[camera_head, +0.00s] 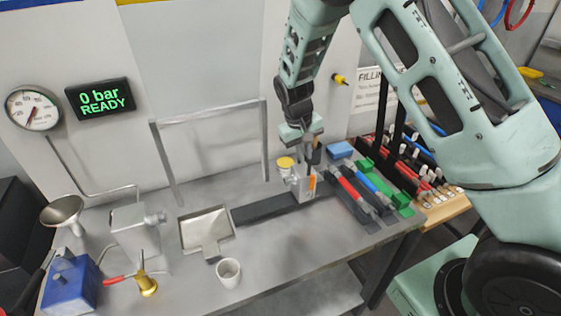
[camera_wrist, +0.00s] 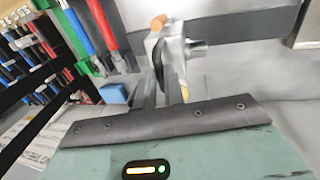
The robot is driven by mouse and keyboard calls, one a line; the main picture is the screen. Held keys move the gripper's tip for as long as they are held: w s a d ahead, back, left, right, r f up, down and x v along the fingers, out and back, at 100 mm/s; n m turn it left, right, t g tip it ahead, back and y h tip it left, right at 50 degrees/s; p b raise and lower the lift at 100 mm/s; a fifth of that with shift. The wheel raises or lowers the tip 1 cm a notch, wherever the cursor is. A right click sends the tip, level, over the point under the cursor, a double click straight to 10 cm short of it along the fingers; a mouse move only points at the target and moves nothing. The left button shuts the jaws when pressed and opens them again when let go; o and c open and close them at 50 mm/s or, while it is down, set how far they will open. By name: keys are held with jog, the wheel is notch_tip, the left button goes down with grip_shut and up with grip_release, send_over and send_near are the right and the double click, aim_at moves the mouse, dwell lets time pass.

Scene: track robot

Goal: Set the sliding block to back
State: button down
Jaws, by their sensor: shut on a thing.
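The sliding block (camera_head: 303,187) is a small light grey block with an orange mark, at the right end of a dark flat rail (camera_head: 262,208) on the workbench. A yellow-capped fitting (camera_head: 286,163) shows beside its upper left. My gripper (camera_head: 312,163) reaches down from above and is shut on the block's upper part. In the wrist view the grey block (camera_wrist: 175,48) with an orange tip is beyond the fingers (camera_wrist: 165,88), with the rail (camera_wrist: 250,25) behind it. The exact finger contact is partly hidden.
Red, blue and green handled tools (camera_head: 370,188) lie close to the right of the block. A blue block (camera_head: 340,150) is behind them. A metal frame (camera_head: 210,112) stands behind the rail. A tray (camera_head: 206,232) and white cup (camera_head: 228,272) are to the left.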

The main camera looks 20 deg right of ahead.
aim_at(299, 171)
jog(key=shift+d+r, duration=0.1)
jog(key=shift+d, duration=1.05)
jog(key=c, duration=1.5)
grip_release()
jog(key=shift+d, duration=0.1)
jog(key=shift+r, duration=0.1)
jog(key=a+r+b, duration=0.1)
jog(key=r, duration=0.4)
jog(key=a+r+b, duration=0.1)
jog(key=r, duration=0.5)
jog(key=a+r+b, duration=0.1)
jog(key=r+b, duration=0.1)
jog(key=r, duration=0.3)
jog(key=shift+a+r, duration=0.3)
jog(key=shift+r, duration=0.1)
